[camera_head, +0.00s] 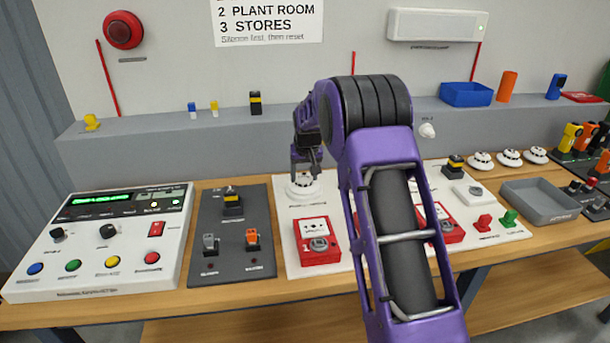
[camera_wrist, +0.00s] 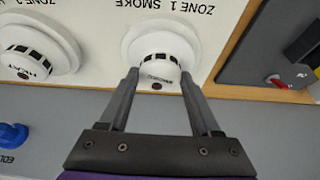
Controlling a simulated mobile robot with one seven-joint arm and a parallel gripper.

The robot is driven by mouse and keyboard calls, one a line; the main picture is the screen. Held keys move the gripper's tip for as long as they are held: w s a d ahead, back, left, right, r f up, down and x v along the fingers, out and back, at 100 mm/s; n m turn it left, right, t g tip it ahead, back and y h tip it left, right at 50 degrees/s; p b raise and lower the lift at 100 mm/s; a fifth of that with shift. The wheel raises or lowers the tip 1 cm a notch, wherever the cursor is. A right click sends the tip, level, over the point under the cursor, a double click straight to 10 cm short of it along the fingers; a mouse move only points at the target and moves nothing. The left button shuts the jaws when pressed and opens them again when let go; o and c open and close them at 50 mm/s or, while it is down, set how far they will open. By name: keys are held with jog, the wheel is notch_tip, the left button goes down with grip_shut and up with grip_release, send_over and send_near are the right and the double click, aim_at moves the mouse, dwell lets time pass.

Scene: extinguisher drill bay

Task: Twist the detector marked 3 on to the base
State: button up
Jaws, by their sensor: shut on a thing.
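My gripper (camera_head: 306,165) reaches down to a white round smoke detector (camera_head: 303,187) on the white panel. The wrist view shows its two fingers (camera_wrist: 160,82) shut on the sides of this detector (camera_wrist: 160,58), which sits on a wider white base (camera_wrist: 194,34) labelled ZONE 1 SMOKE. I can read no number on the detector. A second white detector (camera_wrist: 32,52) sits at the ZONE 2 place, left in the wrist view; my arm hides that place in the head view. Three white detectors (camera_head: 481,160) (camera_head: 509,157) (camera_head: 535,154) stand at the right; their marks are too small to read.
A control panel (camera_head: 100,240) and a dark switch plate (camera_head: 232,240) lie left of the white panel. A red call point (camera_head: 318,243) is close in front of the held detector. A grey tray (camera_head: 540,201) stands right. A raised ledge (camera_head: 200,150) runs behind.

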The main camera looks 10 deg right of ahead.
jog(key=shift+m, duration=0.3)
jog(key=shift+m+h, duration=0.6)
jog(key=shift+m, duration=0.4)
jog(key=shift+a, duration=0.1)
jog(key=shift+m+h+p, duration=0.3)
jog(key=shift+m+h, duration=0.1)
jog(key=shift+m, duration=0.7)
jog(key=o, duration=1.5)
jog(key=shift+o, duration=0.2)
jog(key=shift+r, duration=0.1)
